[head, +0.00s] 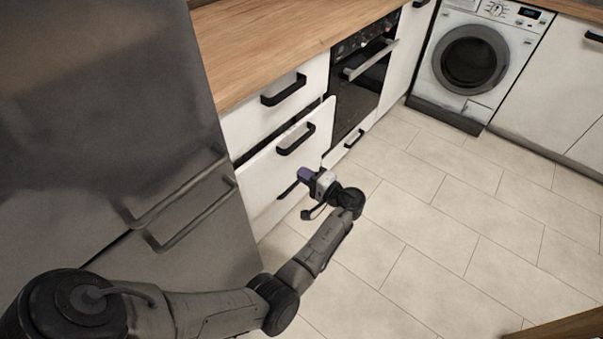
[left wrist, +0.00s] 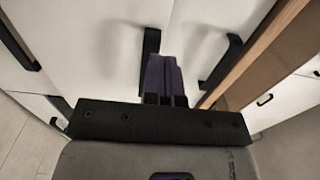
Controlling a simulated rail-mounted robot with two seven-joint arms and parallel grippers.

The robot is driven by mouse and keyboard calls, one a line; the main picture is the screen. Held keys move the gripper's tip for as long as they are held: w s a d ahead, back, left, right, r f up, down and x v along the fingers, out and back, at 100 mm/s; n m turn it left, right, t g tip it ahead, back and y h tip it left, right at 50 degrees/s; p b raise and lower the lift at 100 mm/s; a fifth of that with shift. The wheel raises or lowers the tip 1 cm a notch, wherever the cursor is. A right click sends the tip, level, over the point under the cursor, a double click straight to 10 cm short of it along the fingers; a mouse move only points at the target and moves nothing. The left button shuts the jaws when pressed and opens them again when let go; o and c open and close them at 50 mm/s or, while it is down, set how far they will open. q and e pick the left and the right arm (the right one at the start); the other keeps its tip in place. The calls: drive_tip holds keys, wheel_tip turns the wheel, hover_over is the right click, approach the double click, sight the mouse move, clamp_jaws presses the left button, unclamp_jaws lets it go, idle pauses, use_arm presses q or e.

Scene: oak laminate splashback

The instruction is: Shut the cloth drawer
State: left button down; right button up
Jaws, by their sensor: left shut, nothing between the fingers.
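The cloth drawer is most likely the middle drawer (head: 313,121), a white front that stands out a little, with a dark gap along its top edge. Its black bar handle (head: 295,139) shows in the head view. My left gripper (head: 304,174), with purple fingers, is low in front of the drawer stack, below that handle. In the left wrist view the shut, empty fingers (left wrist: 163,75) point at white fronts, close beside a black handle (left wrist: 150,52); I cannot tell whether they touch. The drawer's inside is hidden. My right gripper is out of view.
The top drawer (head: 250,118) looks shut under the wooden worktop (head: 260,45). A lower handle (head: 288,190) is partly covered by my gripper. A grey fridge (head: 110,110) stands at left, an oven (head: 355,85) at right. The tiled floor (head: 440,230) is clear.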

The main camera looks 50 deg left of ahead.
sight(270, 153)
use_arm(q)
drive_tip(key=a+b, duration=0.1)
drive_tip(key=a, duration=0.2)
drive_tip(key=s+a+b, duration=0.1)
drive_tip(key=a, duration=0.3)
drive_tip(key=s+a+b, duration=0.1)
drive_tip(key=a+b, duration=0.1)
drive_tip(key=a, duration=0.2)
drive_tip(key=shift+a, duration=0.15)
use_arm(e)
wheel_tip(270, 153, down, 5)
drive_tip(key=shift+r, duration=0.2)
